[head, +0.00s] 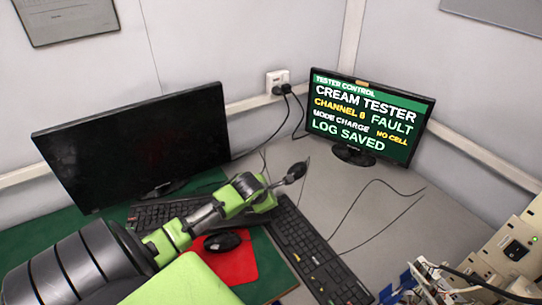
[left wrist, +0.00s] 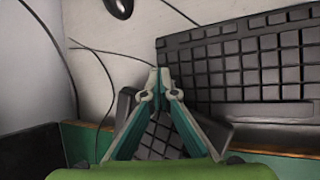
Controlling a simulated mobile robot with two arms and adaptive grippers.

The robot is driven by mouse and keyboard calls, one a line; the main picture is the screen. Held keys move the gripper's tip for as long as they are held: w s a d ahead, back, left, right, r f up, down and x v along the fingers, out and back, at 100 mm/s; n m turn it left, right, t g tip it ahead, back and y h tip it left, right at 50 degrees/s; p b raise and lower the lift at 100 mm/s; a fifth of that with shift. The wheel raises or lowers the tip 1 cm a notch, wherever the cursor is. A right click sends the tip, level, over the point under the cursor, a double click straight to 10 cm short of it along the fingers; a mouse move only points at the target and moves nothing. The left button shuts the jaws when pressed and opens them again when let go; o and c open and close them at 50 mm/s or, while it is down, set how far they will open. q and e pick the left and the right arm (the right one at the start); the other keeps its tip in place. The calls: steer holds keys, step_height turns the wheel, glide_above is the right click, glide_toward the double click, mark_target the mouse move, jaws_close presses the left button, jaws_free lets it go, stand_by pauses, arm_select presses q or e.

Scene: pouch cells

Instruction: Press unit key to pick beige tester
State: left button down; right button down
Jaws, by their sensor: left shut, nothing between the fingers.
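The right monitor (head: 365,115) is lit and reads "TESTER CONTROL, CREAM TESTER, CHANNEL 8, FAULT, MODE CHARGE, NO CELL, LOG SAVED". A long black keyboard (head: 315,260) lies at an angle in front of it; it also shows in the left wrist view (left wrist: 250,65). No key marked unit can be read. My left gripper (head: 268,200) is shut and empty at the keyboard's far end. In the left wrist view its fingertips (left wrist: 158,80) meet beside the keyboard's left edge; I cannot tell if they touch it. My right gripper is out of view.
A dark monitor (head: 135,145) stands at left, with another keyboard (head: 150,216) before it. One mouse (head: 222,242) lies on a red pad (head: 236,264); another black mouse (head: 295,172) is beyond my gripper. Beige equipment (head: 515,250) and wires fill the lower right.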

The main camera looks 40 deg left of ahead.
arm_select(q)
steer(key=shift+s+f, duration=0.35)
steer(key=shift+f, duration=0.45)
steer(key=shift+s+a+r+p, duration=0.1)
steer(key=shift+a+r+p, duration=0.05)
steer(key=shift+r+p, duration=0.45)
steer(key=shift+a+r+p, duration=0.15)
steer(key=shift+r+p, duration=0.25)
steer(key=shift+p, duration=0.3)
steer(key=shift+r, duration=0.15)
steer(key=shift+r, duration=0.25)
steer(key=r+p, duration=0.2)
steer(key=p, duration=0.1)
steer(key=r+p, duration=0.2)
steer(key=p, duration=0.1)
steer(key=shift+w+d+r, duration=0.15)
steer(key=shift+w+r, duration=0.05)
steer(key=shift+r, duration=0.1)
